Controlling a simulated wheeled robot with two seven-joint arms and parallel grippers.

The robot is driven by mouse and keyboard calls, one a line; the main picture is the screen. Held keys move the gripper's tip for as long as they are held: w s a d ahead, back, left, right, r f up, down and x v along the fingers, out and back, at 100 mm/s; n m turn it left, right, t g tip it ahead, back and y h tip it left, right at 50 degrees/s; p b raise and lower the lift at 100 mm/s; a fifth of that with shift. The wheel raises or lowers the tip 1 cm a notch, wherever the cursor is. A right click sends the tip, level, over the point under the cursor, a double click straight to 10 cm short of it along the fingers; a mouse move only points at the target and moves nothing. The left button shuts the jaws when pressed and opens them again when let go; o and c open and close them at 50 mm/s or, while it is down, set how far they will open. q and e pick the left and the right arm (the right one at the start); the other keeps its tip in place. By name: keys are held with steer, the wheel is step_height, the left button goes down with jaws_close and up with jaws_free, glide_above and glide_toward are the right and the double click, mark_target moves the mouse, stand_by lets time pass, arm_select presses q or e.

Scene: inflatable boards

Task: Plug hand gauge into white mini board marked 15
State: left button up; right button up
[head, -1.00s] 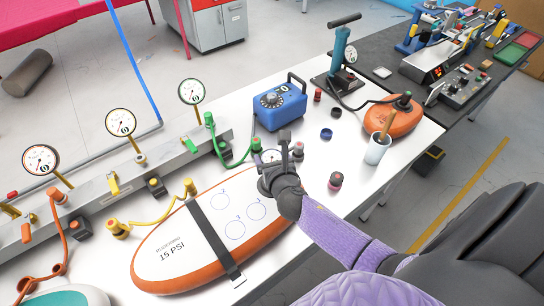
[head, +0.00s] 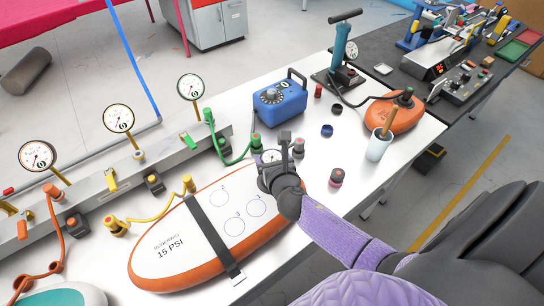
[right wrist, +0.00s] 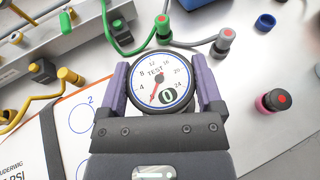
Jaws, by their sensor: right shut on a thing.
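The hand gauge (right wrist: 160,83) is a round white dial marked TEST with a red needle, held between the fingers of my right gripper (right wrist: 165,85) in the right wrist view. In the head view my right gripper (head: 275,170) is above the upper right end of the white mini board (head: 180,230). This board has an orange rim, the print 15 PSI, a dark strap and several blue numbered circles. The gauge mostly hides that end of the board, so I cannot tell whether it touches it. My left gripper is not in view.
A blue pump box (head: 280,103) and an orange board (head: 395,115) stand farther back. A rail with gauges (head: 118,118) and coloured hoses runs along the left.

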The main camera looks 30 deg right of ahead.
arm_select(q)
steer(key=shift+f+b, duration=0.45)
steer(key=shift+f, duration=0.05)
arm_select(e)
steer(key=shift+f, duration=0.55)
steer(key=o, duration=1.1)
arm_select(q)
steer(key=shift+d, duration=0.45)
arm_select(e)
steer(key=shift+s+a+r+p, duration=0.1)
steer(key=shift+s+r+p, duration=0.1)
steer(key=shift+s+p, duration=0.15)
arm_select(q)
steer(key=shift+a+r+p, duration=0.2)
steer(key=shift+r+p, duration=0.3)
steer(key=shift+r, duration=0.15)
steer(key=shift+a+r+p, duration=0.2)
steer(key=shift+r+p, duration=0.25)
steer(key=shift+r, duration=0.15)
arm_select(e)
steer(key=v, duration=0.9)
steer(key=shift+s+a, duration=0.1)
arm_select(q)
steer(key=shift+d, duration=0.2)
